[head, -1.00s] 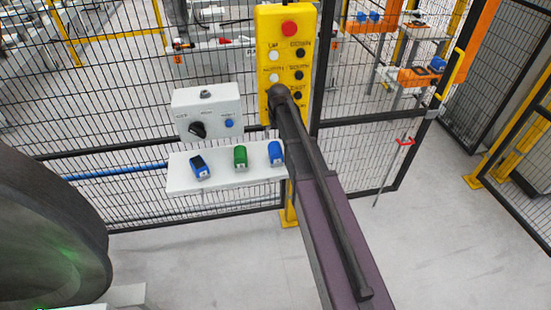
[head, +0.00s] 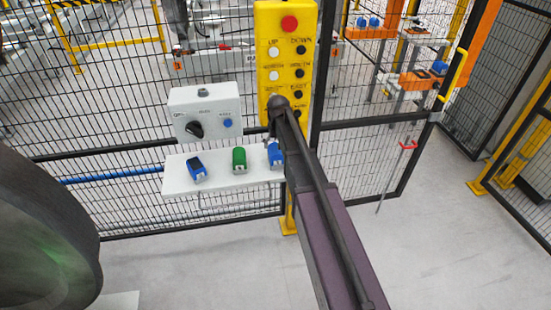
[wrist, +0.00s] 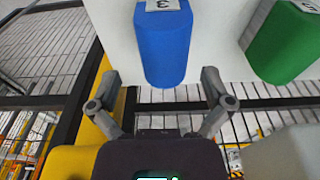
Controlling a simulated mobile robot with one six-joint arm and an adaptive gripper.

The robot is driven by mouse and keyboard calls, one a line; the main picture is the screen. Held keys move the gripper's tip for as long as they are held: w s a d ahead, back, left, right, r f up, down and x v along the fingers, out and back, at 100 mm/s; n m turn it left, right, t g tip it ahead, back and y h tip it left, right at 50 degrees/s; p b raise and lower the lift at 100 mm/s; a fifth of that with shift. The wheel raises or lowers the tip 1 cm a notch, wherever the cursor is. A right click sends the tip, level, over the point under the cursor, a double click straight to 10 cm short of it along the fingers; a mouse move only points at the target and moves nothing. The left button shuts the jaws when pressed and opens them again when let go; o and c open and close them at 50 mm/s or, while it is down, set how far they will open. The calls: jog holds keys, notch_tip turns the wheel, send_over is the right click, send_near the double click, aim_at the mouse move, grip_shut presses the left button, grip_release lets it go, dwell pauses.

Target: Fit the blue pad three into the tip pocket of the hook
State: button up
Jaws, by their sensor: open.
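The blue pad three (wrist: 166,45) lies on the white shelf (wrist: 215,45) in the wrist view, its label "3" at the top edge. My gripper (wrist: 160,76) is open, with its two fingers spread either side of the pad's rounded near end; it holds nothing. In the head view the same pad (head: 274,154) is at the shelf's right end, partly covered by my arm. My fingers are hidden or too small to make out there. I cannot make out the hook or its tip pocket in either view.
A green pad (head: 239,159) and another blue pad (head: 197,169) share the shelf. A grey switch box (head: 206,112) and a yellow button panel (head: 286,50) are above it on the mesh fence. A large dark wheel (head: 45,235) fills the lower left.

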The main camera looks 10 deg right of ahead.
aim_at(276, 149)
jog(key=shift+f, duration=0.15)
jog(key=f+b, duration=0.3)
jog(key=shift+a, duration=0.2)
jog(key=shift+w+f+b, duration=0.15)
jog(key=shift+f+b, duration=0.8)
jog(key=shift+b, duration=0.2)
jog(key=c, duration=1.2)
